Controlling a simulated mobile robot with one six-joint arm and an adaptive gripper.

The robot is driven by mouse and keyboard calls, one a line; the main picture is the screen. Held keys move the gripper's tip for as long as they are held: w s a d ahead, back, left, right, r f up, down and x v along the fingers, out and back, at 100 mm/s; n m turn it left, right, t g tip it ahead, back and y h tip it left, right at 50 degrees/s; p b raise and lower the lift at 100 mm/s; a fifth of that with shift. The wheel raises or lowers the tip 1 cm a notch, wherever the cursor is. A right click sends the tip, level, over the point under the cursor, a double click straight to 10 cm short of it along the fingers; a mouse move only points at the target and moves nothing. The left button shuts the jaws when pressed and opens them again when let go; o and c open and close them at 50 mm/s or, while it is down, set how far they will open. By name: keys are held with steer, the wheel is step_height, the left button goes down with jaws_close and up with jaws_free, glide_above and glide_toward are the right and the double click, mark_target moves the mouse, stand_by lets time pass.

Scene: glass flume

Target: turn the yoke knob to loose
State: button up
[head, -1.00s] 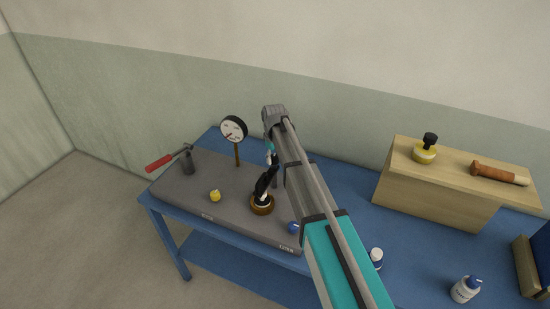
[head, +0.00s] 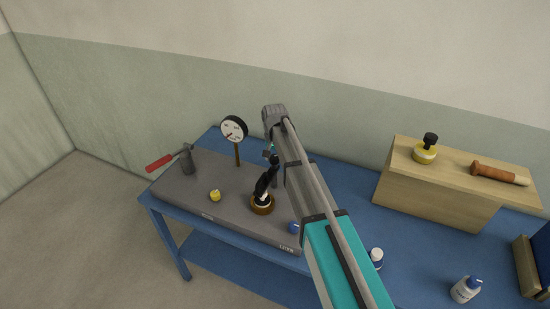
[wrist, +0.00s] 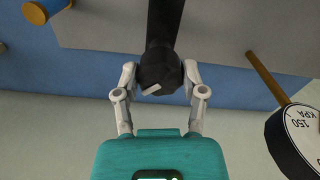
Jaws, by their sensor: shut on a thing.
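The yoke knob (wrist: 160,72) is dark, with a pale mark on its face. It sits at the end of a black yoke (wrist: 165,22). In the head view the black yoke (head: 265,183) leans slightly on a round brown base. My gripper (wrist: 160,80) is shut on the knob, one finger on each side. In the head view my gripper (head: 271,155) is small and partly hidden by my arm at the yoke's top. No loose or tight label on the knob is readable.
A gauge (head: 234,130) on a thin post stands behind and left of the yoke; it is close at right in the wrist view (wrist: 296,140). A red-handled lever (head: 160,163), a yellow knob (head: 215,195) and a blue knob (head: 293,228) are nearby. A wooden box (head: 440,195) stands right.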

steer(key=m, duration=0.4)
steer(key=shift+s+m, duration=0.1)
steer(key=shift+m, duration=0.2)
steer(key=m, duration=0.4)
steer(key=shift+m, duration=0.3)
steer(key=o, duration=1.1)
steer(key=shift+o, duration=0.2)
